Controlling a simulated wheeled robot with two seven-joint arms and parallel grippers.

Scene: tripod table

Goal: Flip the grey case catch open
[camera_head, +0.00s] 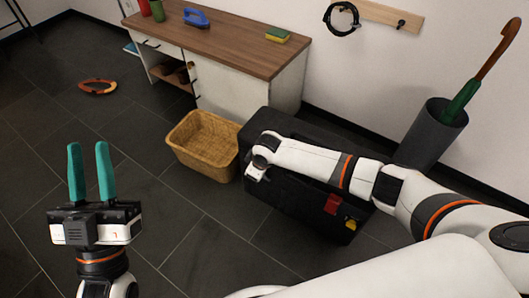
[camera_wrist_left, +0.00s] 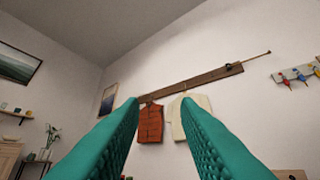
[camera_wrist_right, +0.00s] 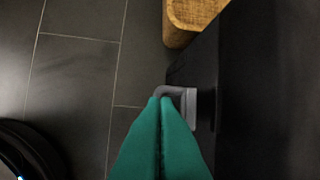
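The black case (camera_head: 300,206) stands on the floor, with my right arm stretched across its top. In the right wrist view, the grey catch (camera_wrist_right: 190,104) sits on the dark side of the case (camera_wrist_right: 235,60), its bent lever end pointing left. My right gripper (camera_wrist_right: 160,100) has its teal fingers pressed together, tips at the lever's bent end. They look in contact with it, though I cannot tell for sure. In the head view the grey catch and these fingertips are hidden. My left gripper (camera_head: 88,145) is open and empty, fingers pointing up, well left of the case.
A red catch (camera_head: 331,204) and a yellow one (camera_head: 350,225) are on the case's front. A wicker basket (camera_head: 204,145) stands close to the case's left end, also in the right wrist view (camera_wrist_right: 190,18). A wooden-topped bench (camera_head: 220,42) is behind. The floor at left is mostly clear.

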